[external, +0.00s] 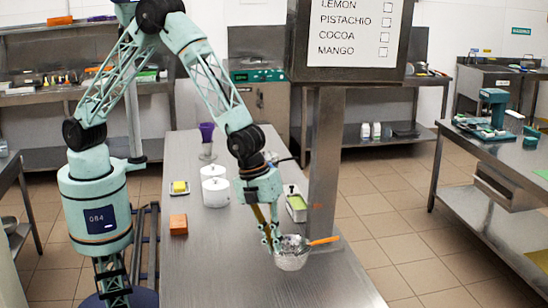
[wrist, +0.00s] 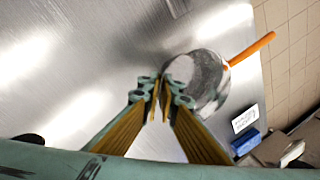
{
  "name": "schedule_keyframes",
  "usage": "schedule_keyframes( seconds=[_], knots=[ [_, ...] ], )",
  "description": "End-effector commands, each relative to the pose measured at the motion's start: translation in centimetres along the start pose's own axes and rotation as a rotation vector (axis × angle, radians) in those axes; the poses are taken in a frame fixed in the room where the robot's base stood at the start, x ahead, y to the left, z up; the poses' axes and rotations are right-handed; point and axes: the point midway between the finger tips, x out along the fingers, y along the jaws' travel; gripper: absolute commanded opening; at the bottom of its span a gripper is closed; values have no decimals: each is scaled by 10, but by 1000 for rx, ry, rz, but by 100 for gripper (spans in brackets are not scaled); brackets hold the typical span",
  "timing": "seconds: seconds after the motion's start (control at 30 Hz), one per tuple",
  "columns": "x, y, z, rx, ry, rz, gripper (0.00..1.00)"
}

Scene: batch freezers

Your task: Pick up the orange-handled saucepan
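The orange-handled saucepan (external: 291,260) is a round silver pan at the right side of the steel table, below the sign post. Its orange handle points right, away from my gripper. My gripper (external: 270,243) points down at the pan's left side. In the wrist view the saucepan (wrist: 208,82) lies just beyond my fingertips (wrist: 161,88), with its handle toward the upper right. The fingertips are close together at the pan's near edge, with a narrow gap between the yellow pads. Whether they clamp the rim is unclear. I cannot tell whether the pan touches the table.
A sign post (external: 323,165) rises close behind the pan. White canisters (external: 215,190), an orange block (external: 178,224), a yellow item on a small tray (external: 180,187) and a green-topped container (external: 296,204) stand farther back. The table front (external: 225,280) is clear.

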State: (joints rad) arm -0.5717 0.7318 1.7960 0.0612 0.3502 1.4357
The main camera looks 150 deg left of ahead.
Motion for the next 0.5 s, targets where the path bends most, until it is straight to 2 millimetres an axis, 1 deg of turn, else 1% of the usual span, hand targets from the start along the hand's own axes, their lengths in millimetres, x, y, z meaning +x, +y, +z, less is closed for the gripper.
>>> schedule_keyframes(
  seconds=[0.1,0.2,0.5],
  knots=[
    [-5,12,5,0,0,-1,0],
    [-8,20,7,0,0,-1,0],
    [-11,30,10,1,0,-1,0]
  ],
)
